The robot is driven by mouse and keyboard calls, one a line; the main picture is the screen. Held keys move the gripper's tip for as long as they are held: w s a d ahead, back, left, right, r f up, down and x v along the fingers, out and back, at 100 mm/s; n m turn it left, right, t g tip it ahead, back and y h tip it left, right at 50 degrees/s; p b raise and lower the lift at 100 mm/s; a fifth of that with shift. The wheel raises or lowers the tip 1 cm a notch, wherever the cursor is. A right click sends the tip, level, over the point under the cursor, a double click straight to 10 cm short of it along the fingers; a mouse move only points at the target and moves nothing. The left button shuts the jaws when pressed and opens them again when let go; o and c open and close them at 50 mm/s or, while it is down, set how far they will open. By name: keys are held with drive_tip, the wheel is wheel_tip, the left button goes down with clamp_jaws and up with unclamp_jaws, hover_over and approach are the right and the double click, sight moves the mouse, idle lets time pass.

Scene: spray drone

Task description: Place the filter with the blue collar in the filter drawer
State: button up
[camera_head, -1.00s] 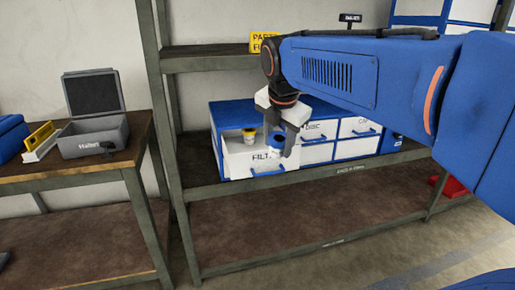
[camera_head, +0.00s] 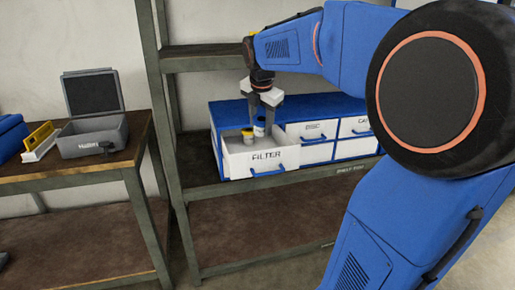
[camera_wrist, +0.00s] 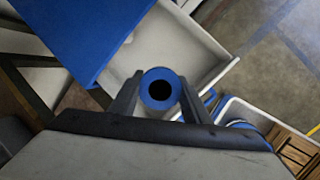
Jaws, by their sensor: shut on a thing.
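The filter with the blue collar (camera_head: 260,128) is held upright between the fingers of my gripper (camera_head: 263,119). In the wrist view, its blue ring with a dark centre hole (camera_wrist: 148,91) sits between the fingertips. The white filter drawer (camera_head: 268,163), labelled FILTER, is pulled open at the left of the cabinet. The held filter is over the back part of the drawer; whether it touches the floor is hard to tell. The pale drawer interior also shows in the wrist view (camera_wrist: 205,62).
The blue-topped cabinet (camera_head: 229,112) has closed drawers to the right. A shelf board (camera_head: 162,51) is above. A grey case (camera_head: 92,135) lies open on the left bench.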

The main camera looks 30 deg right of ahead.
sight(256, 129)
drive_tip(key=x, duration=0.7)
drive_tip(key=a+x, duration=0.1)
drive_tip(key=x, duration=0.2)
drive_tip(key=shift+s+f, duration=0.2)
drive_tip(key=shift+f, duration=0.25)
drive_tip(key=shift+w+d+r+g+y, duration=0.1)
drive_tip(key=shift+w+g+y, duration=0.2)
drive_tip(key=shift+g, duration=0.55)
drive_tip(key=shift+w+r+g+y, duration=0.15)
drive_tip(key=shift+w+g, duration=0.25)
drive_tip(key=shift+g, duration=0.45)
drive_tip(key=shift+f, duration=0.85)
drive_tip(key=shift+f, duration=0.2)
drive_tip(key=o, duration=1.1)
drive_tip(key=shift+r, duration=0.15)
drive_tip(key=shift+s+a+r, duration=0.1)
drive_tip(key=shift+a+r, duration=0.05)
drive_tip(key=shift+r, duration=1.1)
drive_tip(key=shift+s+a+r, duration=0.1)
drive_tip(key=shift+a+r, duration=0.05)
drive_tip(key=shift+r, duration=1.15)
drive_tip(key=shift+a+r, duration=0.15)
drive_tip(key=shift+r, duration=1.1)
